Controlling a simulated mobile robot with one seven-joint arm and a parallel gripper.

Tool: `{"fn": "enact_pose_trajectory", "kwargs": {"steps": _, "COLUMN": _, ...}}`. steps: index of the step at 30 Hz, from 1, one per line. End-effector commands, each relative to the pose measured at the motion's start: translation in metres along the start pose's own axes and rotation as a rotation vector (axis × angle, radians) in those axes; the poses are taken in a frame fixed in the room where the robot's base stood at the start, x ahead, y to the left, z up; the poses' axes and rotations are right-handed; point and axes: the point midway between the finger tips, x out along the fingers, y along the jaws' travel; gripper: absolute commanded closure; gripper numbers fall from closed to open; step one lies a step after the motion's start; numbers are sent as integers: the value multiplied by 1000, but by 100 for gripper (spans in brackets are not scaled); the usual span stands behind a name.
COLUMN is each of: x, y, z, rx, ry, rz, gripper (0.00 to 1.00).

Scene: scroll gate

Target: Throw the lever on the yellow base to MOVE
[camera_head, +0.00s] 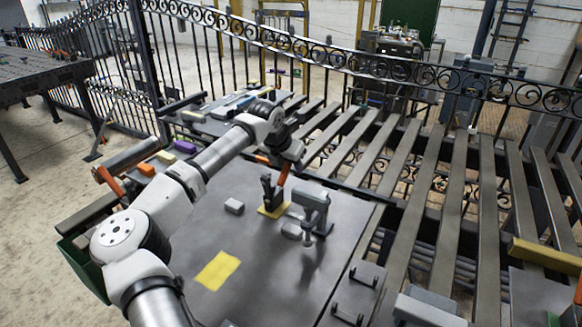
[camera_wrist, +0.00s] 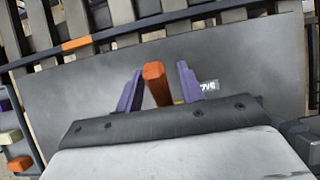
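The lever has an orange handle (camera_head: 284,172) standing up, slightly tilted, from a dark bracket on the yellow base (camera_head: 273,211), on the grey plate. In the wrist view the orange handle (camera_wrist: 156,84) shows between the two purple fingers of my gripper (camera_wrist: 159,72). The fingers are spread, with a narrow gap at the right one; I cannot tell whether the left one touches. A label (camera_wrist: 210,86), partly hidden by the right finger, shows only its last letters.
A grey clamp-like fixture (camera_head: 312,208) stands right beside the base. Orange (camera_head: 146,169), yellow and purple blocks line the left edge. Slatted rails and an iron fence lie behind.

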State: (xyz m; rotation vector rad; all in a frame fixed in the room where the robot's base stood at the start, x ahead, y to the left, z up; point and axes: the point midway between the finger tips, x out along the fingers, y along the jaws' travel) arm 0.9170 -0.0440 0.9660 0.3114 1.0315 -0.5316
Motion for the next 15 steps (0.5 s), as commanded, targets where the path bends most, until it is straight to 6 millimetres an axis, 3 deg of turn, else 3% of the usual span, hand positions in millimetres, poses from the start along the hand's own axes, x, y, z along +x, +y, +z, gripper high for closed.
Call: {"fn": "enact_pose_trajectory", "kwargs": {"steps": 15, "x": -106, "y": 0, "z": -1, "rx": 1, "ry": 0, "rz": 3, "gripper": 62}}
